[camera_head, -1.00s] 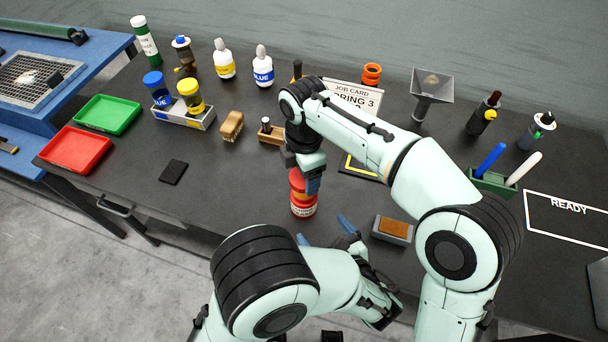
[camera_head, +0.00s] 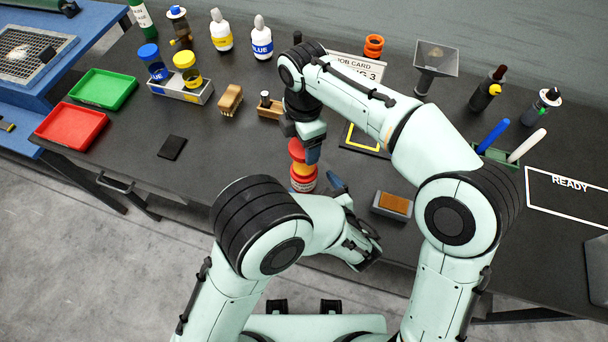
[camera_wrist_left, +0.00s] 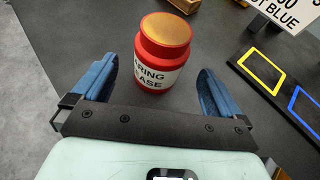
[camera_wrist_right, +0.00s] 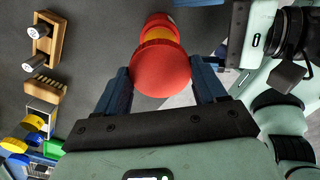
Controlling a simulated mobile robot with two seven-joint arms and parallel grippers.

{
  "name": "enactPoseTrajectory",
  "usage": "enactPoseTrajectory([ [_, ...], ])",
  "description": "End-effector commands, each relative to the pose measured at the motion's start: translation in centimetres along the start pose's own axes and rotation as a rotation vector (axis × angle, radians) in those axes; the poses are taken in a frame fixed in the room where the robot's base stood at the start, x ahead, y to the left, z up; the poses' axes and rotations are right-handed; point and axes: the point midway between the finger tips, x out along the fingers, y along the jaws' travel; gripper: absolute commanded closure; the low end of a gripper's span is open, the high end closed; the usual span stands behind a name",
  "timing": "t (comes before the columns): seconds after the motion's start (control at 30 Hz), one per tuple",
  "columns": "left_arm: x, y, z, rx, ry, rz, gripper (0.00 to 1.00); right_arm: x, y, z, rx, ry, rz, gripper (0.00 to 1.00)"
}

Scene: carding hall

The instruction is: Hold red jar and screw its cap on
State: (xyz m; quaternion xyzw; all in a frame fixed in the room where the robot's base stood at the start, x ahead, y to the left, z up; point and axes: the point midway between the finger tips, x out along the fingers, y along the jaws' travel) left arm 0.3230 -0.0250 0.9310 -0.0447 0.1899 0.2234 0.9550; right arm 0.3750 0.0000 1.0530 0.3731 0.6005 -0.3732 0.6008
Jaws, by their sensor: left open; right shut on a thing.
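The red jar (camera_head: 303,182) stands upright near the front edge of the dark bench. Its white label and orange-brown open top show in the left wrist view (camera_wrist_left: 158,72). The red cap (camera_wrist_right: 160,70) is held by my right gripper (camera_head: 304,155). The cap is just above the jar, with a yellowish band between them in the right wrist view. My left gripper (camera_wrist_left: 157,80) is open, low at the jar's front, with the jar just ahead of and between its fingertips. In the head view my left arm hides part of that gripper.
A brush block (camera_head: 392,205) lies right of the jar. A wooden holder (camera_head: 270,107) and a brush (camera_head: 229,98) stand behind left. Red (camera_head: 72,126) and green (camera_head: 103,89) trays lie far left. A black pad (camera_head: 172,148) lies on clear bench to the left.

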Motion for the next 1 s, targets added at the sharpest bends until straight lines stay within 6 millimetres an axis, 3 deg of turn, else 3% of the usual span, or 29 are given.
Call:
enactPoseTrajectory([
  [0.1,2.4,0.1,-0.1,0.0,0.001,0.004,0.0,0.0,0.0,0.0,0.0,0.0,0.0,0.62],
  [0.3,5.1,0.0,0.0,0.0,0.0,0.002,0.0,0.0,0.0,0.0,0.0,0.0,0.0,0.62],
  [0.77,6.2,0.0,0.0,0.001,0.0,-0.001,0.0,0.0,0.0,0.0,0.0,0.0,0.0,0.62],
  [0.87,6.2,0.0,0.0,0.001,0.0,-0.001,0.26,0.0,0.0,0.0,0.0,0.0,0.0,0.62],
  [1.0,6.2,0.0,0.0,0.001,0.0,-0.001,0.72,0.0,0.0,0.0,0.0,0.0,0.0,0.62],
])
